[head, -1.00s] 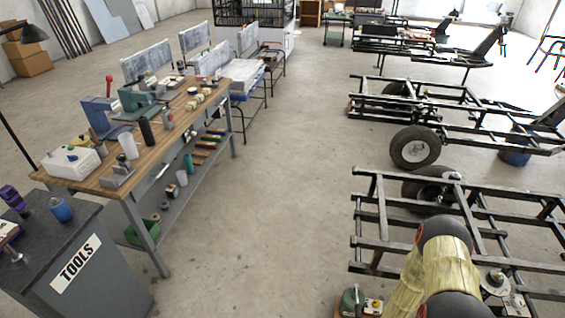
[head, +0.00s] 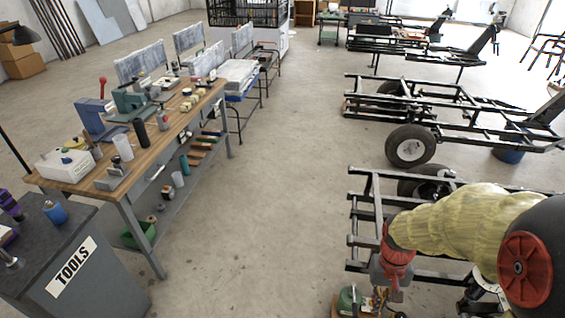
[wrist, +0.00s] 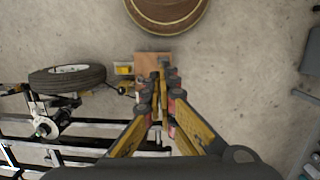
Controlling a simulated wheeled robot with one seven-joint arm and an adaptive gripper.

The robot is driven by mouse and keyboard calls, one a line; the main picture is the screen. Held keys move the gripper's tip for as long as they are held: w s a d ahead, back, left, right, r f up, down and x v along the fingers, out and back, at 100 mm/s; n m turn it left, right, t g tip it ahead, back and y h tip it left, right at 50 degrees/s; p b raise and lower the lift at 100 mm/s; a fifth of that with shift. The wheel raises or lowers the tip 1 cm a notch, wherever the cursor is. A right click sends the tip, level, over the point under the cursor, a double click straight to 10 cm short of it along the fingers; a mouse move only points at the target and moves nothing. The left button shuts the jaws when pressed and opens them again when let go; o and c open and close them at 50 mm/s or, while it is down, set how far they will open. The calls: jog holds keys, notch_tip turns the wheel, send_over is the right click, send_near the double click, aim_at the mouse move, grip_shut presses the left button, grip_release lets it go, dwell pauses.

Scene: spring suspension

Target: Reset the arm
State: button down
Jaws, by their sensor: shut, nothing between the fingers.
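My arm, in a yellow cover, reaches from the lower right of the head view toward the left, over the nearest black frame. Its red wrist part bends down, and my gripper (head: 380,298) is partly lost among small parts at the bottom edge. In the wrist view my gripper (wrist: 160,80) points away from the camera. Its yellow fingers come together at the tips, shut, with nothing seen between them. The tips overlap a small brown board (wrist: 145,60) in the picture; I cannot tell the gap to it.
Black tube frames (head: 365,225) with wheels (head: 410,146) fill the right. A wooden workbench (head: 100,178) and a dark tools cabinet (head: 75,250) stand at left. The floor between (head: 270,190) is clear. A round brown object (wrist: 168,12) lies beyond my fingers.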

jog(key=s+a+r+n+t, duration=0.1)
jog(key=a+r, duration=0.4)
jog(key=r, duration=0.6)
jog(key=s+a+r+n+t, duration=0.1)
jog(key=s+a+r+t, duration=0.2)
jog(key=r, duration=0.9)
jog(key=a+t, duration=0.1)
jog(key=t, duration=0.2)
jog(key=shift+a+r+n, duration=0.15)
jog(key=shift+a+n, duration=0.15)
jog(key=shift+a, duration=0.1)
